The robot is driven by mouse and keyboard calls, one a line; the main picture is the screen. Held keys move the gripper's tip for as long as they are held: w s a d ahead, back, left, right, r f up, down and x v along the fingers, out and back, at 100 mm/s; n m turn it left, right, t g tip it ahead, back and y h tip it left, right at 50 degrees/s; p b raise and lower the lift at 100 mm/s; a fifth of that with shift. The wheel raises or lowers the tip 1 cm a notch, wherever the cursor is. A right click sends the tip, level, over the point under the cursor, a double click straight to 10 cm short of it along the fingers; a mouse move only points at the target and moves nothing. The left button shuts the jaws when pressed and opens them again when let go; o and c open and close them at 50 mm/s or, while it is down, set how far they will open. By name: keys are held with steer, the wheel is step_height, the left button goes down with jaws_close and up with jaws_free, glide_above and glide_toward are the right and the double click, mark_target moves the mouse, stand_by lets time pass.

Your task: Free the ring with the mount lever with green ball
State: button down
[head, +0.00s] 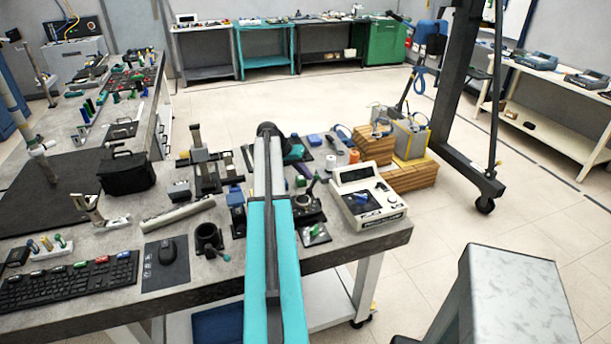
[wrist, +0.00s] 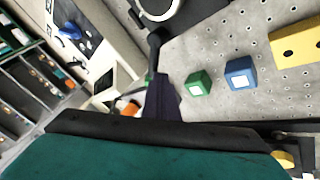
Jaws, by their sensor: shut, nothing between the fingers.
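A ring-shaped part (head: 304,201) sits on a dark mount on the bench, just right of my teal arm in the head view. A thin lever (head: 312,184) stands up tilted beside it; the picture is too small to show its ball clearly. In the head view my arm hides part of the bench around the mount.
A white instrument (head: 368,200) stands right of the mount. A green block (wrist: 198,83), a blue block (wrist: 240,73) and a yellow block (wrist: 298,42) sit on the perforated surface.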

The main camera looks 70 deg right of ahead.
steer(key=shift+s+d+f+m+b, duration=0.15)
steer(key=shift+s+m+b, duration=0.15)
steer(key=shift+s+b, duration=0.4)
steer(key=shift+w, duration=0.15)
steer(key=w+a+r+b, duration=0.1)
steer(key=w+r+b, duration=0.2)
steer(key=w+r, duration=0.6)
steer(key=shift+a+r, duration=0.15)
steer(key=shift+a, duration=0.25)
stand_by(0.4)
